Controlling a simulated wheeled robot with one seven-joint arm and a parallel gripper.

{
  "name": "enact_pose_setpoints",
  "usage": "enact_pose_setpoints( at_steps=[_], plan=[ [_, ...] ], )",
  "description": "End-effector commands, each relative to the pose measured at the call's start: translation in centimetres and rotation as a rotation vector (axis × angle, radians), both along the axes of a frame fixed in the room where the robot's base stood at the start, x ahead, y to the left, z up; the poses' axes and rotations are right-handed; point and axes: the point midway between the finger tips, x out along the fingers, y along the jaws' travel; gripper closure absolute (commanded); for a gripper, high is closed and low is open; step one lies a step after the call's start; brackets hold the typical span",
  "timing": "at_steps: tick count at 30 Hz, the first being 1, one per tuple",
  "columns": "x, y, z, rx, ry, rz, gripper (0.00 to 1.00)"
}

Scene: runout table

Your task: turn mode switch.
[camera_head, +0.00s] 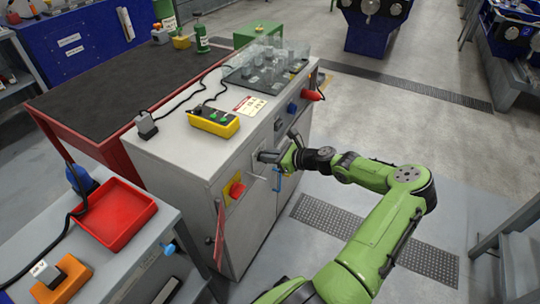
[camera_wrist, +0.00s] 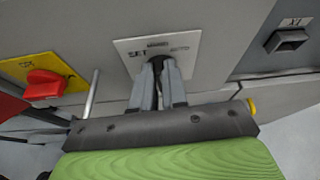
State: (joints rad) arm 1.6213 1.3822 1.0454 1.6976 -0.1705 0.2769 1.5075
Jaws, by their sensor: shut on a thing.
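The mode switch is on the front of the grey cabinet, on a pale label plate (camera_wrist: 190,50). The plate carries lettering that reads SET on the left, MANUAL at the top and AUTO on the right. My gripper (camera_wrist: 158,68) is at the middle of this plate with its fingers close together, shut on the dark switch knob (camera_wrist: 157,60). The fingers hide most of the knob, so its pointing direction cannot be told. In the head view my gripper (camera_head: 270,157) meets the upper front face of the cabinet (camera_head: 190,165).
A red knob on a yellow plate (camera_wrist: 45,85) is left of the switch. A metal handle (camera_wrist: 91,95) stands out between them. A dark square socket (camera_wrist: 287,41) is to the right. A yellow control box (camera_head: 213,121) and glass parts (camera_head: 268,68) sit on top.

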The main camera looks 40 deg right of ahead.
Motion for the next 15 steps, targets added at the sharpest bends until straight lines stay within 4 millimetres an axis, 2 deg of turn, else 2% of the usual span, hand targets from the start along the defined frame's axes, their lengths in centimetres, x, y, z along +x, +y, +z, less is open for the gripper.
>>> enact_pose_setpoints(
  at_steps=[15],
  plan=[
    [-0.27, 0.89, -0.33, -0.369, -0.128, 0.003, 1.0]
  ],
)
